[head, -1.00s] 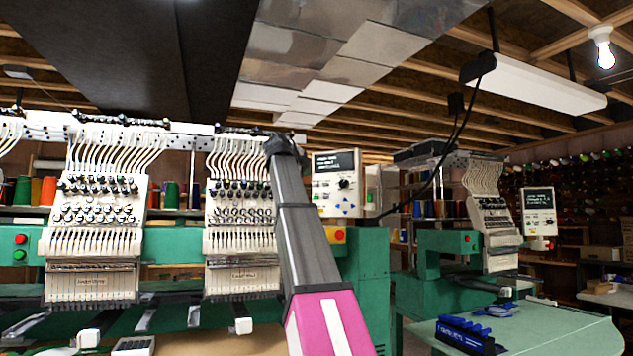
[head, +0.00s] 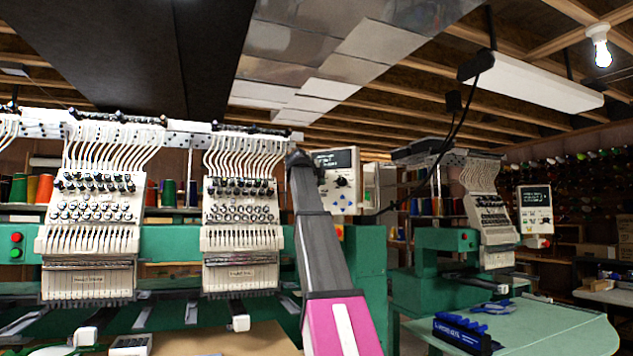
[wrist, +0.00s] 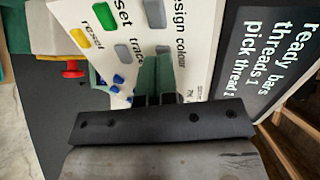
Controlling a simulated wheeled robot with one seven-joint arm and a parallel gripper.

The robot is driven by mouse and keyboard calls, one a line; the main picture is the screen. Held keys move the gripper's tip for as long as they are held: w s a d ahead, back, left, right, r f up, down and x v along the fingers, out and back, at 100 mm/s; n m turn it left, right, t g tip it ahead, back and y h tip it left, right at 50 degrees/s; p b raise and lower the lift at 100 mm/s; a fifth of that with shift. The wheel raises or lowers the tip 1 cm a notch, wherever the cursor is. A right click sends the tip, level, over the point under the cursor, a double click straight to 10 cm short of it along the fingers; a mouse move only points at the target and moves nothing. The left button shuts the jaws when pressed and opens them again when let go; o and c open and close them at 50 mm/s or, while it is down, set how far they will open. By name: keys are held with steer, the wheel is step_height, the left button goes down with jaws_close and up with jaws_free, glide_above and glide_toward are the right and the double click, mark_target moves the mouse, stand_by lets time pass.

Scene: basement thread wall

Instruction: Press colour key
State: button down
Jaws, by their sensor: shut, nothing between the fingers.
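The control panel (head: 347,199) of the near embroidery machine is white, with a dark screen, and shows just right of my arm's end in the head view. In the wrist view its face (wrist: 207,25) fills the top. A grey key (wrist: 163,50) sits beside the word "colour", partly hidden by my fingertips. Another grey key (wrist: 155,13) is beside "design". My gripper (wrist: 154,62) is shut and empty, its tips over or just in front of the colour key. I cannot tell if they touch it. In the head view the fingers are not clear.
Green (wrist: 103,14), yellow (wrist: 79,38) and several blue keys (wrist: 118,79) lie close left of my fingers. The screen (wrist: 259,50) reads "ready bars", "threads 1", "pick thread 1". A red knob (wrist: 72,70) is beside the panel. A second machine (head: 440,255) stands right.

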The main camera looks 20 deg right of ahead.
stand_by(0.3)
steer(key=shift+w+d, duration=0.65)
steer(key=shift+r, duration=0.1)
